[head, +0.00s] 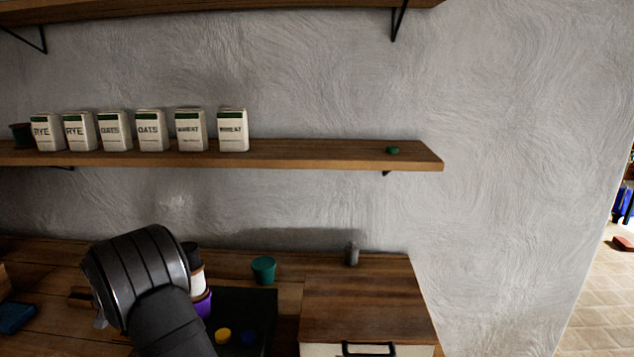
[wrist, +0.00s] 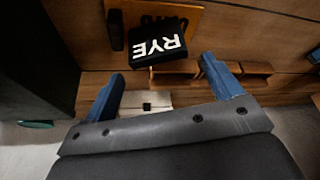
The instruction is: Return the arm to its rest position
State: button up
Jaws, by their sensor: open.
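My gripper (wrist: 162,67) shows in the wrist view with its two blue fingers spread wide apart. Nothing is held between them. Beyond the fingertips is a black block or sign (wrist: 160,45) with white letters reading RYE, upside down in that view. I cannot tell its distance from the fingers. In the head view my dark arm rises at the lower left over the worktop, and its bulk hides part of the bench. The gripper itself cannot be made out there.
A wooden shelf (head: 300,153) holds several labelled bags and a small green lid (head: 392,150). The worktop holds a teal cup (head: 263,269), a purple cup (head: 203,304), a dark mat (head: 262,305) and a grey weight-like piece (head: 351,253). A wooden-topped cabinet (head: 360,300) stands right.

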jog(key=shift+r, duration=1.1)
jog(key=shift+f, duration=0.1)
